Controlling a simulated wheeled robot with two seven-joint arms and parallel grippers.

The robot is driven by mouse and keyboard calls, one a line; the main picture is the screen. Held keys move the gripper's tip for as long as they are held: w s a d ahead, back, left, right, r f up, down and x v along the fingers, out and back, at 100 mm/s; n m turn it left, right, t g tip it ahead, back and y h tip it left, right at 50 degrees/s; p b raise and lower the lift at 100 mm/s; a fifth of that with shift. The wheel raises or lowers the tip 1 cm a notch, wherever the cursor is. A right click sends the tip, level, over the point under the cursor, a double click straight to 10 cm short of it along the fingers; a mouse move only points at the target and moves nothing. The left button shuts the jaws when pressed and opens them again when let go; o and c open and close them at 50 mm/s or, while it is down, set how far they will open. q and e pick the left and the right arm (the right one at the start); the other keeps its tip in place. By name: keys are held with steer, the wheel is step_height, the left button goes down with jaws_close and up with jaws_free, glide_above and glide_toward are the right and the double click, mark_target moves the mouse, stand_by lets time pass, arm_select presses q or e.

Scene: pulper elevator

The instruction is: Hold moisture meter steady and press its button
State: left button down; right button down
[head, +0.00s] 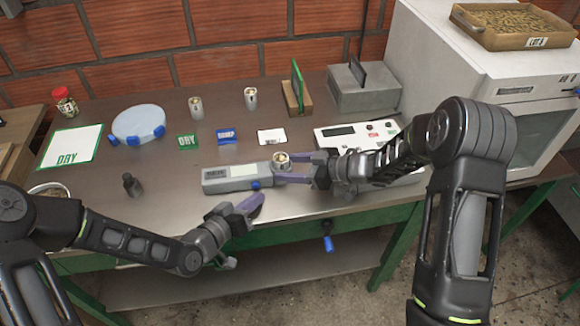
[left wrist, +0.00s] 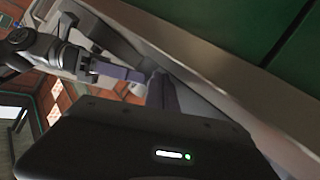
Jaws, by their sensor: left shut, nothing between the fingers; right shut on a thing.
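The moisture meter (head: 215,178) is a long grey device with a pale display, lying near the table's front edge. A blue button (head: 255,184) shows on its front side, right of the middle. My right gripper (head: 280,169) is shut on the meter's right end, its purple fingers on the far and near sides. A small metal cup (head: 282,160) stands at that end, by the fingers. My left gripper (head: 259,198) is shut and empty, just in front of and below the button, apart from it. In the left wrist view its purple fingers (left wrist: 161,88) are close together.
A white instrument (head: 345,133) stands behind my right gripper. The table left of the meter is mostly clear.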

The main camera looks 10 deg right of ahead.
mark_target(257, 221)
arm_select(q)
steer(key=shift+w, duration=0.4)
steer(key=shift+w, duration=0.5)
stand_by(0.6)
steer(key=shift+s, duration=0.95)
steer(key=shift+s, duration=0.1)
steer(key=shift+s, duration=2.9)
arm_select(e)
steer(key=shift+c, duration=2.2)
jaws_free()
